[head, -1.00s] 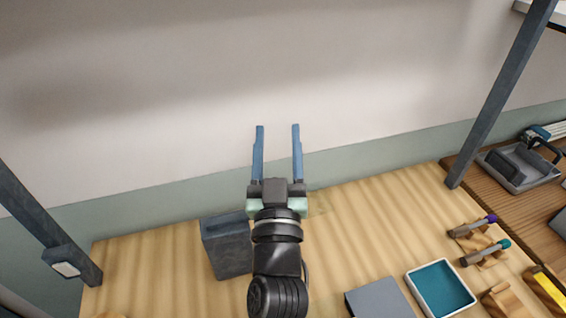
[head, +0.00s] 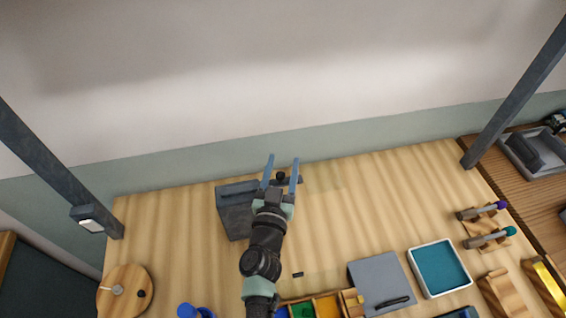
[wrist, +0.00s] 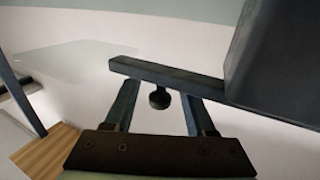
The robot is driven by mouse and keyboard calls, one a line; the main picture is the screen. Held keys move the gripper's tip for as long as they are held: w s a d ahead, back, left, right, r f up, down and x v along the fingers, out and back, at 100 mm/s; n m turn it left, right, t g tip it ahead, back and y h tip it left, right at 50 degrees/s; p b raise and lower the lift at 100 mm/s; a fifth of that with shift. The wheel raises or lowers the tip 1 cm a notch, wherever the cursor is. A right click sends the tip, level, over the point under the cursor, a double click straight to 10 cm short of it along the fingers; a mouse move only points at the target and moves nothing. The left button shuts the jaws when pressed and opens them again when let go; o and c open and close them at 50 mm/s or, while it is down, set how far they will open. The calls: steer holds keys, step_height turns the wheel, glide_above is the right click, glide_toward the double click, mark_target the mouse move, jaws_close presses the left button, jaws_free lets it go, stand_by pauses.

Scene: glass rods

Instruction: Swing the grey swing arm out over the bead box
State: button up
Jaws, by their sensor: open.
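The grey swing arm (wrist: 150,72) is a dark grey bar that crosses just past my fingertips in the wrist view. It runs from the left to a large grey block (wrist: 285,65). A round black knob (wrist: 159,99) sticks out from the bar and sits between my two fingers, with space on both sides. My gripper (wrist: 158,92) is open. In the head view my gripper (head: 282,158) is at the right of the grey block (head: 236,212), with the black knob (head: 281,176) between its blue fingers. The bead box (head: 328,306), with coloured compartments, is at the bottom edge, partly cut off.
A grey panel (head: 375,275) with a black stick and a teal tray (head: 440,268) lie to the right. Wooden rests with rods (head: 487,238) stand farther right. A round wooden disc (head: 118,292) is at lower left. A small black piece (head: 298,274) lies near the bead box.

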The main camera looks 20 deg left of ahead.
steer(key=shift+w, duration=0.25)
jaws_close()
stand_by(1.4)
